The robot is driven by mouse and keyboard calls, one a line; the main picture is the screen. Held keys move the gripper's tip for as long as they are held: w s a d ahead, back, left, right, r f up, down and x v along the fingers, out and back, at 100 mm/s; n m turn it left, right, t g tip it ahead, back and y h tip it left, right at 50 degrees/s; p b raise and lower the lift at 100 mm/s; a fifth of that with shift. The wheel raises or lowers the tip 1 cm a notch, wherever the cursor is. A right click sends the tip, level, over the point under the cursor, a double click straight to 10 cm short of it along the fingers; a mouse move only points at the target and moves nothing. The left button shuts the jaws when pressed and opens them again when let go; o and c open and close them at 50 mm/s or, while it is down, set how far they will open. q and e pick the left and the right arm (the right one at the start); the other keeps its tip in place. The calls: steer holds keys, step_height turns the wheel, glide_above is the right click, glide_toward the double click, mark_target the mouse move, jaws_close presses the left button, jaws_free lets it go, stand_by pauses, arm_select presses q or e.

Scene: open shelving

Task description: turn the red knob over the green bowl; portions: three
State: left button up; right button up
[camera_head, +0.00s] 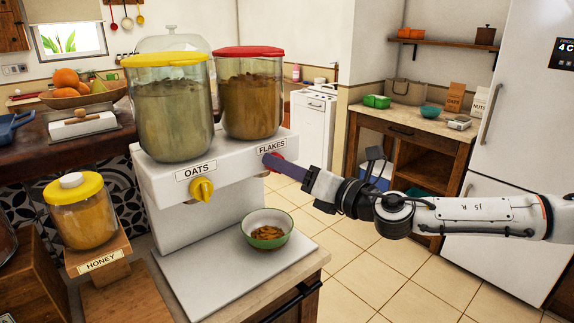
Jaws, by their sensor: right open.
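The red knob (279,155) sits on the front of the white dispenser (222,176), under the FLAKES label. It is partly hidden by my right gripper (272,162), which comes in from the right. Its jaws are open and its tips are at the knob; I cannot tell whether they touch it. The green bowl (262,243), white inside, stands on the dispenser's base below the knob, with some brown flakes in it. The red-lidded container (250,95) above holds brown flakes. My left gripper is not in view.
A yellow knob (201,190) sits under the OATS label, below a yellow-lidded container (172,110). A honey jar (83,212) stands on a wooden stand at the left. The tiled floor to the right of the counter is clear.

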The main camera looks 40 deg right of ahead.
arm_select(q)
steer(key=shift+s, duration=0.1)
arm_select(e)
steer(key=c, duration=1)
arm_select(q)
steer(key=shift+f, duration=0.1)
arm_select(e)
steer(key=shift+c, duration=0.2)
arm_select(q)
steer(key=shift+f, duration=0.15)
arm_select(e)
steer(key=shift+f, duration=0.1)
arm_select(q)
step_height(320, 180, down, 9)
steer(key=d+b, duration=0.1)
steer(key=b, duration=1.2)
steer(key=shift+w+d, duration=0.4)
arm_select(e)
steer(key=m, duration=0.9)
steer(key=m+t+h, duration=0.1)
steer(key=m, duration=0.8)
steer(key=shift+a+f+m+h, duration=0.15)
steer(key=shift+m+h, duration=0.15)
